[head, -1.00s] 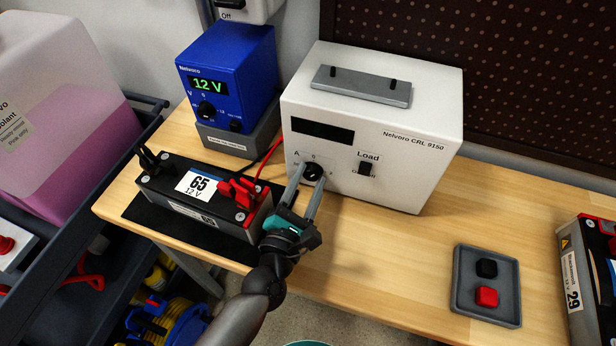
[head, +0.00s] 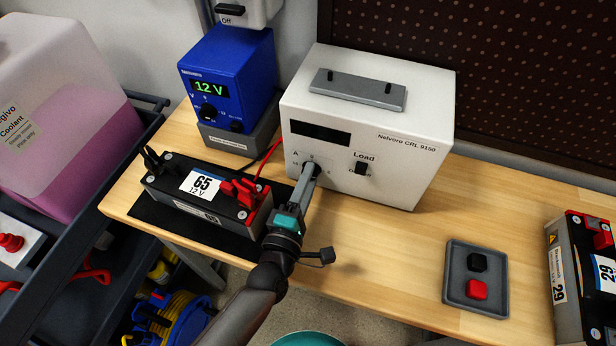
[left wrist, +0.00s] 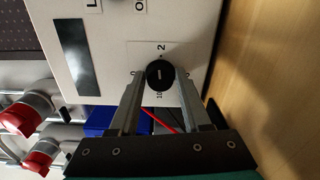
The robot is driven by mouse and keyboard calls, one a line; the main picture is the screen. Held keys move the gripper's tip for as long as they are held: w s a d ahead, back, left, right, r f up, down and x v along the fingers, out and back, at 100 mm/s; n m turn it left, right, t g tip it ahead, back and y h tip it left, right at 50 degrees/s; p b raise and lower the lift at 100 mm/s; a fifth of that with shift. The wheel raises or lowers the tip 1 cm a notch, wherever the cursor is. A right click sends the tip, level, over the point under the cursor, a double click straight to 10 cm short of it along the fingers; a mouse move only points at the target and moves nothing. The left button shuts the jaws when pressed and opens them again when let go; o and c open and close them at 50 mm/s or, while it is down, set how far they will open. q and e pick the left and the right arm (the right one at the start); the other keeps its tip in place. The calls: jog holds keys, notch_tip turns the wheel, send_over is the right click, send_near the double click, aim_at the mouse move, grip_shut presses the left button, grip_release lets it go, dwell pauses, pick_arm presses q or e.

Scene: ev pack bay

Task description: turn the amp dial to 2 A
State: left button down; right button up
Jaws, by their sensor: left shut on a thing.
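The amp dial (left wrist: 160,75) is a round black knob on the white load tester (head: 400,150), with a "2" printed near it on one side and a "10" on the other in the left wrist view. A short pale mark shows on the knob; which number it points at is hard to tell. My left gripper (head: 313,166) is shut on the dial, its fingers on opposite sides in the left wrist view (left wrist: 160,82). In the head view the fingers mostly hide the dial. The tester's display (head: 320,132) is dark. My right gripper is not in view.
The Load switch (head: 361,168) sits right of the dial. A blue supply (head: 228,80) reading 12 V and battery 65 (head: 203,190) with red and black clamps stand left of my arm. A grey tray (head: 452,285) lies right; bench between is clear.

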pick_arm(q)
jog(key=shift+m, duration=0.5)
jog(key=shift+f, duration=0.1)
jog(key=shift+c, duration=1.9)
grip_release()
jog(key=p+v, duration=0.1)
jog(key=v, duration=1.4)
jog(key=shift+s+a, duration=0.1)
jog(key=shift+m, duration=0.3)
